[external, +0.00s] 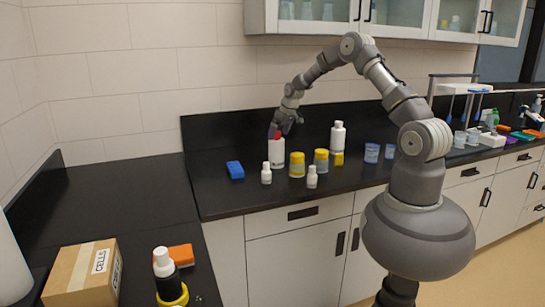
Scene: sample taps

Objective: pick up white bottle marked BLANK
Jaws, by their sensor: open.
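Several white bottles stand on the black counter (225,203), and no BLANK marking can be read on any of them at this size. A tall white bottle with a red cap (276,153) stands at the left of the group. A tall all-white bottle (338,138) stands further back to the right. Two small white bottles stand in front, one at left (266,174) and one at right (312,178). My gripper (279,131) is open, pointing down at the red-capped bottle's top. Whether it touches the cap cannot be told.
Yellow-lidded jars (297,166) stand close between the bottles. A blue block (235,170) lies to the left, and blue cups (371,153) stand to the right. A cardboard box (82,276) and a black bottle with a white cap (167,272) are on the near-left counter, whose middle is clear.

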